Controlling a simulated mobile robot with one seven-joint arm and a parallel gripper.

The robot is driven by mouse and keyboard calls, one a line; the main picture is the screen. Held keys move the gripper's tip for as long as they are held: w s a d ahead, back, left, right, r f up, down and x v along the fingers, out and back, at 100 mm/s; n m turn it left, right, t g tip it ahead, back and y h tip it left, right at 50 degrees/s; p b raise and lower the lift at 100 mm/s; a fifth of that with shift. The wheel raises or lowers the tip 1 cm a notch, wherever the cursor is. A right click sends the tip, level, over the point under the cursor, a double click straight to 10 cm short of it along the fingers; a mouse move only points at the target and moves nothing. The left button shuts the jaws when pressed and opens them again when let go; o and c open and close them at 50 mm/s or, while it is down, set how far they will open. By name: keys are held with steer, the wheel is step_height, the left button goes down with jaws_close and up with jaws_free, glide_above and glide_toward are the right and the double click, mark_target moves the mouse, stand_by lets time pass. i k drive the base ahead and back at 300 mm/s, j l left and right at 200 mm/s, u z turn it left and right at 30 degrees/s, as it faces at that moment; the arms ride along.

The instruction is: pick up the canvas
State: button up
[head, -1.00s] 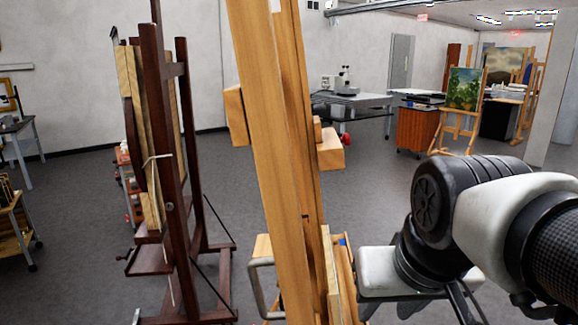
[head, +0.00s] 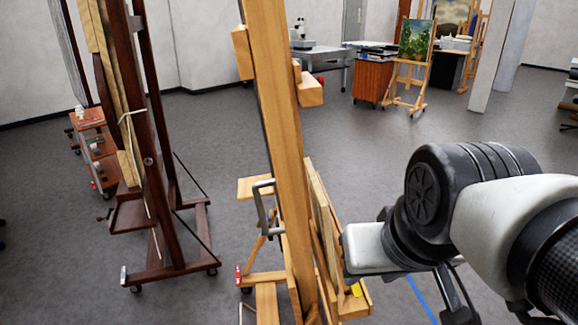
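A thin pale wooden panel (head: 322,205), seen almost edge-on, leans on the near light wooden easel (head: 268,130); it may be the canvas, but its face is turned away. A painted green landscape canvas (head: 415,40) stands on a small easel far at the back. My gripper (head: 368,248) shows only as a white end part beside the near easel's right side, close to the panel's lower edge. Its fingers are hidden or unclear, so I cannot tell whether it is open or touching the panel.
A dark wooden easel (head: 150,160) with pale panels stands at left. A red-brown trolley (head: 92,145) is behind it. A wooden cabinet (head: 372,80) and grey table (head: 320,58) stand at the back. The grey floor (head: 345,130) between is clear.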

mark_target(320, 208)
steer(key=k+j+z, duration=0.15)
steer(key=k+j, duration=0.15)
steer(key=i+j+z, duration=0.1)
steer(key=z, duration=0.35)
steer(key=i+j+z, duration=0.1)
steer(key=j+z, duration=0.15)
steer(key=z, duration=0.2)
steer(key=j+z, duration=0.25)
steer(key=z, duration=0.2)
steer(key=i, duration=0.05)
